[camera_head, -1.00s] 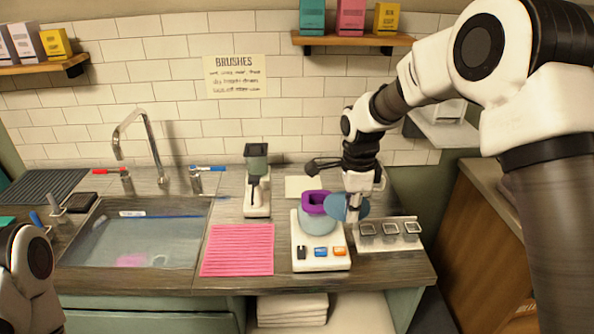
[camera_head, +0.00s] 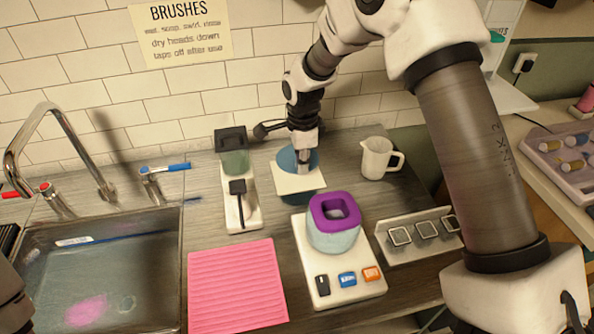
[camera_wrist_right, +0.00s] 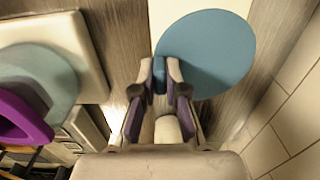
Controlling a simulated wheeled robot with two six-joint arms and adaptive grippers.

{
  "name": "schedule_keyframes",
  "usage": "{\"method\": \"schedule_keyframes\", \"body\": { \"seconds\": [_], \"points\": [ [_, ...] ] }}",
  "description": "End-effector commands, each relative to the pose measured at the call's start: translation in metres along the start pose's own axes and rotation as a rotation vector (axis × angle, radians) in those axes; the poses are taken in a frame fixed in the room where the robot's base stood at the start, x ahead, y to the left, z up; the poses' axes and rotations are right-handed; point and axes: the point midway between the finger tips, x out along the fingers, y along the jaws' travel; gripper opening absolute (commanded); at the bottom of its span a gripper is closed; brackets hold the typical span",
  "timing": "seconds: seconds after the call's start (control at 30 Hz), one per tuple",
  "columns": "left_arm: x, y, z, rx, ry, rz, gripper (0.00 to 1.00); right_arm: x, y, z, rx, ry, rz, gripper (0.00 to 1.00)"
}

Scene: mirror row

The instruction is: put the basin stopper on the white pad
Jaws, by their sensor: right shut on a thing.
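The basin stopper (camera_wrist_right: 215,55) is a flat blue disc with a small blue grip. My right gripper (camera_wrist_right: 161,88) is shut on that grip, with the disc just beyond the fingertips. In the head view the stopper (camera_head: 286,158) is at the back of the counter, partly hidden by my right gripper (camera_head: 301,168). The white pad (camera_head: 299,184) is a thin square there, overlapping the disc in the picture. In the wrist view the disc covers part of the pad (camera_wrist_right: 170,12). I cannot tell whether they touch. My left gripper is out of view.
A white stand with a pale cup and purple ring (camera_head: 335,212) is close in front. A dark-topped dispenser (camera_head: 234,160) stands left, a white jug (camera_head: 378,158) right. A rack (camera_head: 415,235), pink mat (camera_head: 236,285) and sink (camera_head: 100,270) are nearby.

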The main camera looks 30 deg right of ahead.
Motion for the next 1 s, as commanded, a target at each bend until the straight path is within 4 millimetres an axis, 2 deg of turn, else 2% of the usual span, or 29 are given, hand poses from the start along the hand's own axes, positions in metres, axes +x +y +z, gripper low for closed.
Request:
{"method": "schedule_keyframes", "body": {
  "seconds": [0.3, 0.67, 0.7, 0.73, 0.77, 1.0],
  "points": [
    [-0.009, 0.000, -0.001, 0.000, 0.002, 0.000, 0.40, 0.048, 0.000, 0.000, 0.000, 0.000, 0.001, 0.00],
    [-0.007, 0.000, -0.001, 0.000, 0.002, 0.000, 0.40, 0.056, 0.000, 0.000, 0.001, 0.000, -0.001, 0.00],
    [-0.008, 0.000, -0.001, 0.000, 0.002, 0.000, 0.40, 0.055, 0.000, 0.000, 0.001, 0.000, -0.001, 0.22],
    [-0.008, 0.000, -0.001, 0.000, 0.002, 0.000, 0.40, 0.055, 0.000, 0.000, 0.001, 0.000, -0.001, 0.33],
    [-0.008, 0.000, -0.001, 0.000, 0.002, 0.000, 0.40, 0.055, 0.000, 0.000, 0.001, -0.001, -0.001, 0.37],
    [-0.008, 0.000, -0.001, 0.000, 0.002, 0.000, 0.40, 0.055, 0.000, 0.000, 0.001, -0.001, -0.002, 0.37]
  ]
}}
